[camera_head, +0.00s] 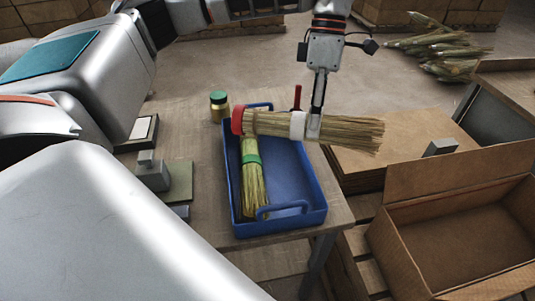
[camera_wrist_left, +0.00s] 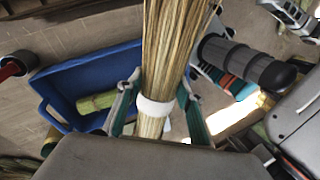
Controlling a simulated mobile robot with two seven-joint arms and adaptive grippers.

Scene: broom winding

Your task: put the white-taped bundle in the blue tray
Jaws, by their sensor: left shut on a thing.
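The white-taped bundle (camera_head: 345,130) of straw lies level in the grip of my left gripper (camera_head: 314,128), above the far part of the blue tray (camera_head: 232,200). Its white band (camera_head: 298,125) is beside the fingers, its loose straw ends point right past the tray's rim, and a red piece (camera_head: 237,120) shows at its left end. In the left wrist view the bundle (camera_wrist_left: 170,55) runs between the two fingers (camera_wrist_left: 156,105), with the white band between them. A green-banded bundle (camera_head: 252,185) lies in the tray's left side. My right gripper is not in view.
A jar with a green lid (camera_head: 219,107) and a red upright handle (camera_head: 297,97) stand near the tray's far end. An open cardboard box (camera_head: 455,235) is at the right. Several bundles (camera_head: 440,47) lie on the floor behind. The tray's right side looks clear.

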